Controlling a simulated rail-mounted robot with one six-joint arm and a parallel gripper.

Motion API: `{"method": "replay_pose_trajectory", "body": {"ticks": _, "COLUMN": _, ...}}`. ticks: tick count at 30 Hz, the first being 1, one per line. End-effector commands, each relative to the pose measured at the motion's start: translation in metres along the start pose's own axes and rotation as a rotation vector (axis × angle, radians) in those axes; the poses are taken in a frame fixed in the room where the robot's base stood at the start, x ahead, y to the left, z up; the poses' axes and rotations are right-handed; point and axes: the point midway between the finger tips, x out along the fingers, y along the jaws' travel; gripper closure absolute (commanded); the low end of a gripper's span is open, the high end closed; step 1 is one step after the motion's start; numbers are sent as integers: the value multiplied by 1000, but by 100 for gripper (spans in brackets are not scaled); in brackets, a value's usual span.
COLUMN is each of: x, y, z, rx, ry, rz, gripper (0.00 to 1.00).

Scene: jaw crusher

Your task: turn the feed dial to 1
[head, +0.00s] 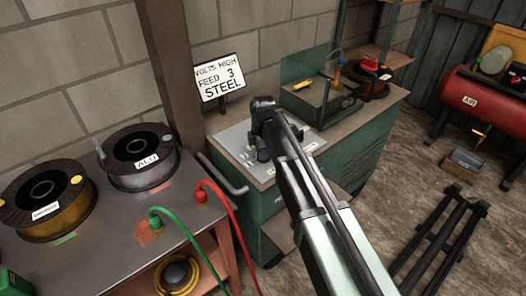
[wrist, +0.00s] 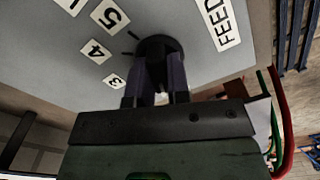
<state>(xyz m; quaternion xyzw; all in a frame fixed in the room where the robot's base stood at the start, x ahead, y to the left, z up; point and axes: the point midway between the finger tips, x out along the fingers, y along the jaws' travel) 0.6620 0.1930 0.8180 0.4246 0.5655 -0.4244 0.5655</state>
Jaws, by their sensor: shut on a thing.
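The feed dial (wrist: 158,44) is a dark round knob on a grey panel in the wrist view. My gripper (wrist: 154,78) is shut on it, one finger on each side. White labels 5 (wrist: 109,14), 4 (wrist: 95,51) and 3 (wrist: 115,81) curve around its left, with dark tick marks beside it. A FEED label (wrist: 222,22) lies to its right. The dial's pointer cannot be made out, so its setting is unclear. In the head view my gripper (head: 262,153) is over the panel (head: 232,141) of the green machine, and my arm hides most of the dial.
A sign (head: 219,78) behind the panel reads VOLTS HIGH, FEED 3, STEEL. A bench (head: 140,225) with wire spools (head: 143,150) and red and green cables (head: 212,188) stands to the left. A grey handle bar (head: 222,175) runs along the machine's left edge.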

Motion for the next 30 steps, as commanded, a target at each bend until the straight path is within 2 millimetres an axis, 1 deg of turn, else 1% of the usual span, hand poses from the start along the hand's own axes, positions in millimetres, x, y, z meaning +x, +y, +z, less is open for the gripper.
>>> {"method": "replay_pose_trajectory", "body": {"ticks": 6, "x": 0, "y": -1, "z": 0, "rx": -147, "ry": -1, "rz": -1, "gripper": 100}}
{"method": "replay_pose_trajectory", "body": {"ticks": 12, "x": 0, "y": -1, "z": 0, "rx": -234, "ry": -1, "rz": -1, "gripper": 100}}
{"method": "replay_pose_trajectory", "body": {"ticks": 19, "x": 0, "y": -1, "z": 0, "rx": -275, "ry": -1, "rz": -1, "gripper": 100}}
{"method": "replay_pose_trajectory", "body": {"ticks": 30, "x": 0, "y": -1, "z": 0, "rx": -280, "ry": -1, "rz": -1, "gripper": 100}}
